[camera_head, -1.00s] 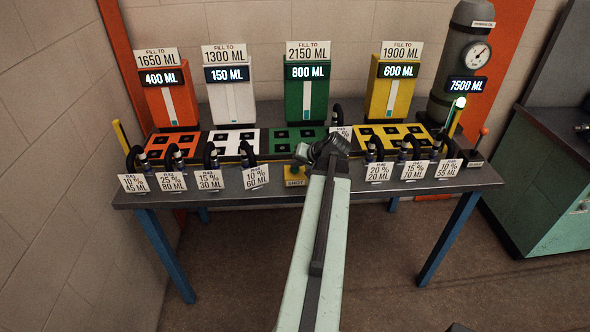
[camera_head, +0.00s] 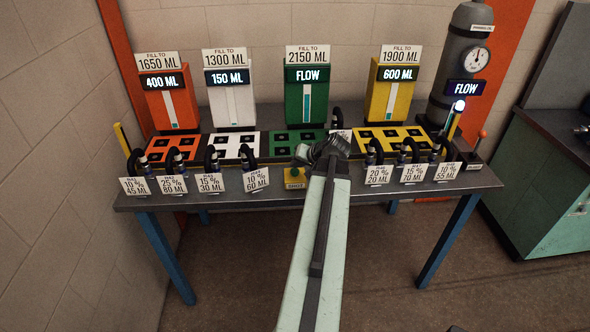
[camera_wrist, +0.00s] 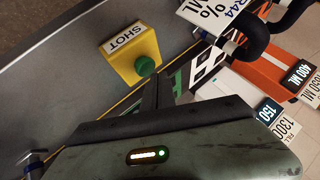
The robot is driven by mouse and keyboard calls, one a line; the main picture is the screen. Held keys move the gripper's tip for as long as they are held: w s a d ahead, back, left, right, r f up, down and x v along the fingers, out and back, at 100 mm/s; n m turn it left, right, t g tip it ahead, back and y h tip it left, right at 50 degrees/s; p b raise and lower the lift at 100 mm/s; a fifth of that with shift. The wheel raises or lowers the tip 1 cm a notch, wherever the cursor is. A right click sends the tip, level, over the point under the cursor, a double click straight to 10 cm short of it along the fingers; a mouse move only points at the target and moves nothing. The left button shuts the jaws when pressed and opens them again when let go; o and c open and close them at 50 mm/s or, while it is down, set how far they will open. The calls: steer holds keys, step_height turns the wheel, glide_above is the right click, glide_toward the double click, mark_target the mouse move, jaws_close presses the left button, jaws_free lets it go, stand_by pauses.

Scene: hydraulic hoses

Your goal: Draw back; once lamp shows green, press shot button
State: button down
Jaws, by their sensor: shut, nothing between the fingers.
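The shot button is a green dome on a yellow box labelled SHOT (camera_head: 294,178), at the table's front edge. In the wrist view the green button (camera_wrist: 145,66) stands proud of its box, close to my fingers. My gripper (camera_wrist: 162,82) is shut and empty, its tips just beside the button; I cannot tell whether they touch. In the head view my own arm hides the fingers. The lamp (camera_head: 460,105) on a post at the table's right end glows white. The green tank (camera_head: 305,100) and the grey cylinder (camera_head: 463,55) both read FLOW.
The orange tank (camera_head: 170,95) reads 400 ML, the white tank (camera_head: 231,95) 150 ML and the yellow tank (camera_head: 392,95) 600 ML. Several black hoses with tags stand along the front edge on both sides of the button. A red-tipped lever (camera_head: 481,134) stands at the right.

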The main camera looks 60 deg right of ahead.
mark_target(296, 172)
steer(key=shift+r, duration=0.2)
step_height(296, 172, up, 5)
steer(key=p, duration=0.5)
steer(key=shift+w, duration=0.1)
stand_by(0.7)
